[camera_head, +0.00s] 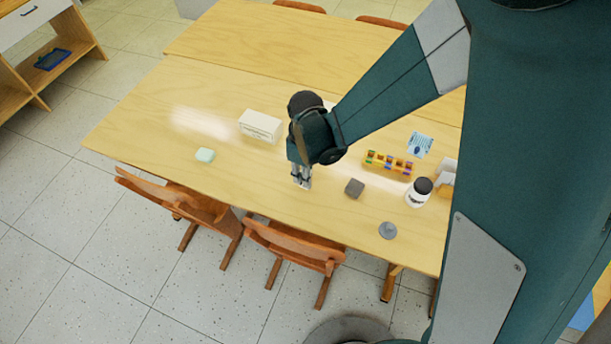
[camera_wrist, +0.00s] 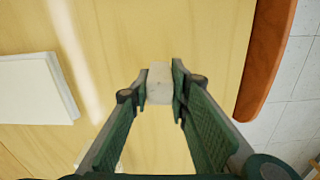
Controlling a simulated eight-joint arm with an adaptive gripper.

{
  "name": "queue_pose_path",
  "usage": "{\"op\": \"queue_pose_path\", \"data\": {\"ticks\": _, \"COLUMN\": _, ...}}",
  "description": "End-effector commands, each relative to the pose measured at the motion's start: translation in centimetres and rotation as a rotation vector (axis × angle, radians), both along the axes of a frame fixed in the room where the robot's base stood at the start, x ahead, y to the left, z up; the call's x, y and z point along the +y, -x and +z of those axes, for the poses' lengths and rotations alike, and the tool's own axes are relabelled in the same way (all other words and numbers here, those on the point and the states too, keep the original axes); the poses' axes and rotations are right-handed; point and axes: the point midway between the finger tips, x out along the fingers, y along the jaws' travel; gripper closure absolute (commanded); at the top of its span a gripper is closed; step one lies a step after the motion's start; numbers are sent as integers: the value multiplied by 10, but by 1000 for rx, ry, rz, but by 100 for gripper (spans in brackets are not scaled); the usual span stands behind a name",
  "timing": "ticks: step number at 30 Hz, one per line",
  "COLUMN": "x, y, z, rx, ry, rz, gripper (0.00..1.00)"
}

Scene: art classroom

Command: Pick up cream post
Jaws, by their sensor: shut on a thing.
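My gripper (camera_head: 302,184) points down over the near part of the wooden table, between a white box and a dark grey block. In the wrist view, the fingers of my gripper (camera_wrist: 160,88) are closed on the two sides of a small cream post (camera_wrist: 159,80). The post shows as a pale block between the fingertips. In the head view the fingers mostly hide it. I cannot tell whether the post touches the table or is held just above it.
The white box (camera_head: 260,126) stands left of my gripper; it also shows in the wrist view (camera_wrist: 32,88). A mint block (camera_head: 205,155) lies further left. The grey block (camera_head: 354,187), a colourful tray (camera_head: 388,164) and a lidded jar (camera_head: 419,192) are right. Chairs (camera_head: 290,246) line the near edge.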

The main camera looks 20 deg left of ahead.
Motion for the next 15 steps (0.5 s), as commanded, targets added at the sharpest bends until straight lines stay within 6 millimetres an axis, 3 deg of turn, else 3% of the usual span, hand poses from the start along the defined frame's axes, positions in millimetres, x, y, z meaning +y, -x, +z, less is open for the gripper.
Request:
{"op": "queue_pose_path", "data": {"ticks": 8, "x": 0, "y": 0, "z": 21, "rx": 0, "ry": 0, "rz": 0, "gripper": 94}}
{"op": "queue_pose_path", "data": {"ticks": 15, "x": 0, "y": 0, "z": 52, "rx": 0, "ry": 0, "rz": 0, "gripper": 94}}
